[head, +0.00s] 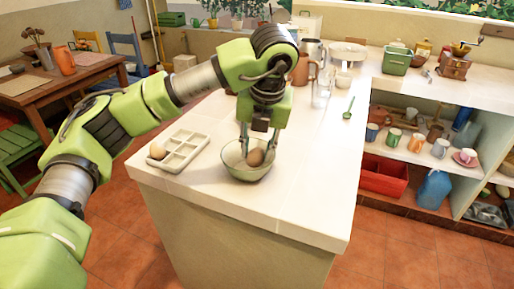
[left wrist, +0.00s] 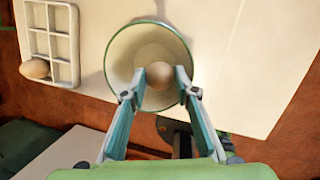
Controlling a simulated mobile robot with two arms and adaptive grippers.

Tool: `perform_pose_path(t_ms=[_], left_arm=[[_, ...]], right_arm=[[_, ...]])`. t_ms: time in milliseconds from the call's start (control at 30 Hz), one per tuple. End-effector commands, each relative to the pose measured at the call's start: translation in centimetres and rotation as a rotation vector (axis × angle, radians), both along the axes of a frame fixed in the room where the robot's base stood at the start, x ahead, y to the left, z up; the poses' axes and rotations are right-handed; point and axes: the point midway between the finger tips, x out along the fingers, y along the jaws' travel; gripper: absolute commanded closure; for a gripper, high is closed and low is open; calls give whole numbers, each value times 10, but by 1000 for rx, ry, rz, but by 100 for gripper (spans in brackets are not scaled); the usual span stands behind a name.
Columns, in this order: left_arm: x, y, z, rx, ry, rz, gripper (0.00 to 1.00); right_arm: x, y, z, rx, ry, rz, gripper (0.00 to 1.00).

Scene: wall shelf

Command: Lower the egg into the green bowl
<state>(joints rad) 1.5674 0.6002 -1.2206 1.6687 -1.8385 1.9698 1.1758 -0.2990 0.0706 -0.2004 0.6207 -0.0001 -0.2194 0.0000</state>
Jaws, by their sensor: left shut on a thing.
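The green bowl (head: 238,168) stands on the white counter near its front left part. My left gripper (head: 260,150) points down into the bowl and is shut on a brown egg (head: 256,157). In the left wrist view the egg (left wrist: 159,75) sits between the two fingertips (left wrist: 159,84), inside the outline of the bowl's rim (left wrist: 112,62). I cannot tell whether the egg touches the bowl's bottom. My right gripper is not in view.
A white compartment tray (head: 185,150) with another egg (head: 158,151) in it lies left of the bowl. A glass jar (head: 322,92), an orange jug (head: 301,70) and a green spoon (head: 349,108) are farther back. The counter right of the bowl is clear.

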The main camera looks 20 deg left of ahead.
Motion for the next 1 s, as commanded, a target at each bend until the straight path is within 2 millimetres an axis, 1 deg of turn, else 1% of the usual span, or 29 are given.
perform_pose_path(t_ms=[833, 1000], left_arm=[[0, 0, -14, 0, 0, 0, 79], [0, 0, -13, 0, 0, 0, 79]], right_arm=[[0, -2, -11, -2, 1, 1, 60], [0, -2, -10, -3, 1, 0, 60]])
